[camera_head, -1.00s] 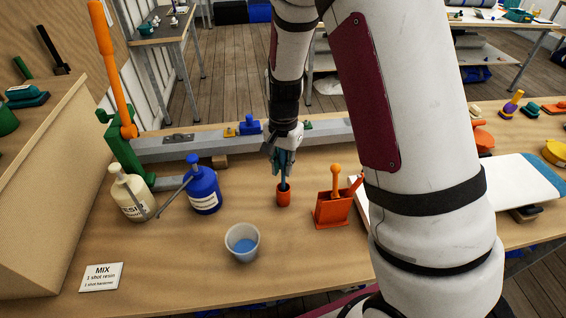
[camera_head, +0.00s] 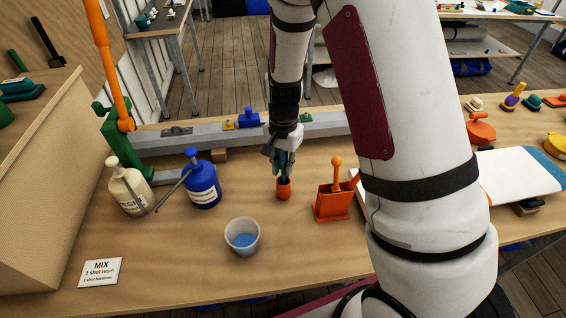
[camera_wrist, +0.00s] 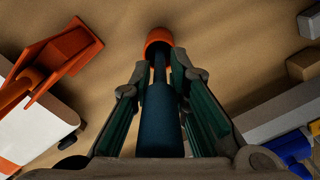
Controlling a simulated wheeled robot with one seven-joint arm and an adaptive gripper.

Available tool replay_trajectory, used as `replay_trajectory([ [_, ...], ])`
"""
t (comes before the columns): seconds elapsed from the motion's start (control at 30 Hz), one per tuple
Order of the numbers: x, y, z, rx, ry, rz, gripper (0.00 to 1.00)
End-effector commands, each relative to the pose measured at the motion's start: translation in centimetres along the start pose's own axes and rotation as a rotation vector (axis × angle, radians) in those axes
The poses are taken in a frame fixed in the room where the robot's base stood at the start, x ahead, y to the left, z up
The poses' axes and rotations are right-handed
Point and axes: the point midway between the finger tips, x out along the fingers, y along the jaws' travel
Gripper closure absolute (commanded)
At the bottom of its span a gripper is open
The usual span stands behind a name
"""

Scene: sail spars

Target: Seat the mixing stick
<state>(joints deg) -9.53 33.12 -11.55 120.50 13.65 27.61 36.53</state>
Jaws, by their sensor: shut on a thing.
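My gripper (camera_head: 284,166) is shut on the mixing stick, a dark blue rod with a thinner dark lower part. The stick (camera_wrist: 160,120) lies between the two fingers in the wrist view. It points down at the small orange cup-like holder (camera_head: 284,192) on the bench. The holder (camera_wrist: 158,38) also shows beyond the fingertips (camera_wrist: 159,72). The stick's lower end meets the holder's mouth and seems to go into it; how deep is hidden. The stick looks close to upright in the head view.
A clear cup (camera_head: 242,250) with blue liquid stands front left of the holder. A blue pump bottle (camera_head: 203,190) and a cream one (camera_head: 128,195) stand further left. An orange box (camera_head: 331,207) with an upright orange handle is close on the right.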

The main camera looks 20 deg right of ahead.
Motion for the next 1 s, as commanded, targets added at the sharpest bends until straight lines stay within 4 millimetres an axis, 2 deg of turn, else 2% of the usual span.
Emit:
replay_trajectory([
  [1.0,2.8,0.0,0.0,0.000,0.000,0.001,0.99],
])
